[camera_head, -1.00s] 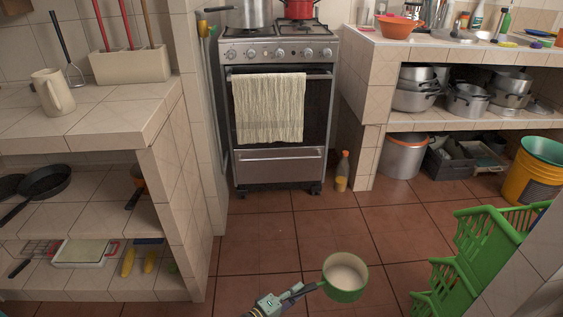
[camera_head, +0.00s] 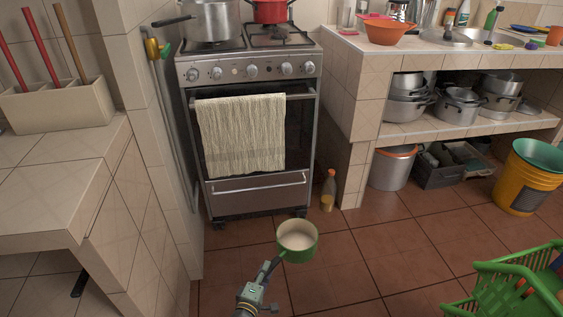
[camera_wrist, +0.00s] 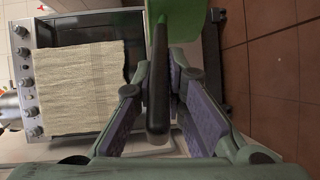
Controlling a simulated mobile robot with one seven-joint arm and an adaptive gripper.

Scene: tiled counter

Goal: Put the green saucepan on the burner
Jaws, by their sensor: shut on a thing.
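The green saucepan (camera_head: 297,241) has a pale inside and a dark handle, and shows over the floor in front of the stove in the head view. My gripper (camera_head: 252,292) is shut on its handle (camera_wrist: 158,85), which lies between the two finger pads in the wrist view. The pan's green side (camera_wrist: 183,22) shows at the top of that view. The stove (camera_head: 250,130) stands ahead, with its burners on top. A grey pot (camera_head: 210,22) sits at the left of the stove top and a red pot (camera_head: 270,11) at the back right. The front right burner (camera_head: 277,38) looks bare.
A cloth (camera_head: 242,135) hangs on the oven door. A bottle (camera_head: 328,191) stands on the floor right of the stove. Tiled counters flank the stove. A green basket (camera_head: 510,285) and yellow bucket (camera_head: 530,180) are at right.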

